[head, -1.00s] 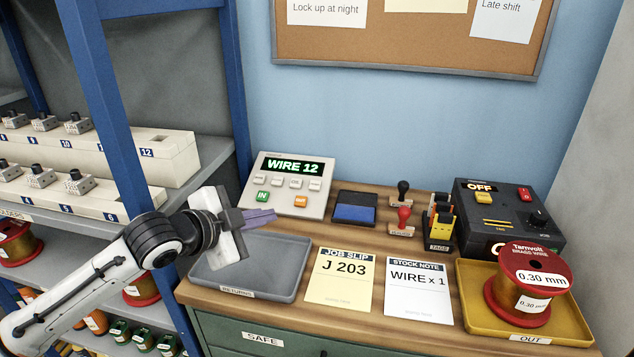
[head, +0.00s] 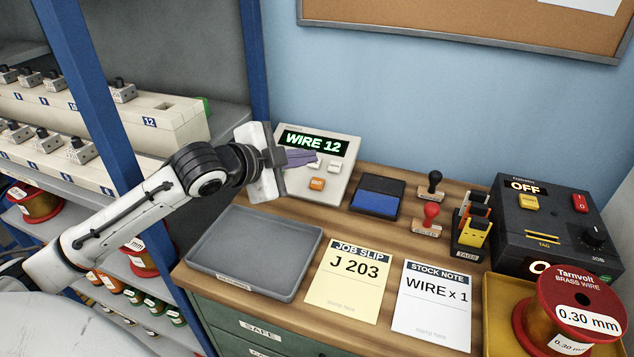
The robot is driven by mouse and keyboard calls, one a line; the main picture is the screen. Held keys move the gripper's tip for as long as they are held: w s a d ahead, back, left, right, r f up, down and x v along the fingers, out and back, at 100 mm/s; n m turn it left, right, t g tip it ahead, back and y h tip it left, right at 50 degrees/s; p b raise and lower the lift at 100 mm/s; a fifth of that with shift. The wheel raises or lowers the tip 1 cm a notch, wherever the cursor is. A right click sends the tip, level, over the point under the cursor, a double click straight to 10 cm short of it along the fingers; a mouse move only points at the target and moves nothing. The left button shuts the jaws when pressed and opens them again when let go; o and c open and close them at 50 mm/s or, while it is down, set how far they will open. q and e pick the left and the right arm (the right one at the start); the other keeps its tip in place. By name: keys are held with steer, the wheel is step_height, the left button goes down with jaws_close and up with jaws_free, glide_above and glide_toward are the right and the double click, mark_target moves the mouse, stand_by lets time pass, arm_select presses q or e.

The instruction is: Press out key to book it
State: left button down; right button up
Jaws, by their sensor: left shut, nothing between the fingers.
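The green "IN" key and some grey keys are hidden behind my left gripper (head: 313,157). That gripper is shut and empty, its purple fingertips over the keypad's upper grey keys, just above and left of the orange key. I cannot tell whether the fingertips touch the box. My right gripper is not in view.
A grey tray (head: 215,262) lies empty in front of the keypad. A blue ink pad (head: 377,200), two stamps (head: 430,218), a tag holder (head: 470,225) and a black machine (head: 545,240) reading "OFF" stand right. A red wire spool (head: 575,310) sits in the yellow tray (head: 497,325).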

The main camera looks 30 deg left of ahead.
mark_target(317, 184)
arm_select(q)
steer(key=f, duration=0.1)
steer(key=w+f, duration=0.1)
steer(key=f, duration=0.1)
steer(key=w+f, duration=0.1)
steer(key=f, duration=0.1)
steer(key=shift+a+b, duration=0.25)
steer(key=shift+b, duration=0.05)
steer(key=shift+w+f+b, duration=0.35)
steer(key=shift+f+b, duration=0.05)
steer(key=shift+f, duration=0.35)
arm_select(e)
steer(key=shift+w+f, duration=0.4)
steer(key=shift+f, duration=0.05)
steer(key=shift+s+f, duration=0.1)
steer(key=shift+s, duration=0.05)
arm_select(q)
steer(key=shift+a+f, duration=0.1)
steer(key=shift+f, duration=0.05)
stand_by(0.5)
steer(key=shift+w+f, duration=0.15)
steer(key=shift+f, duration=0.1)
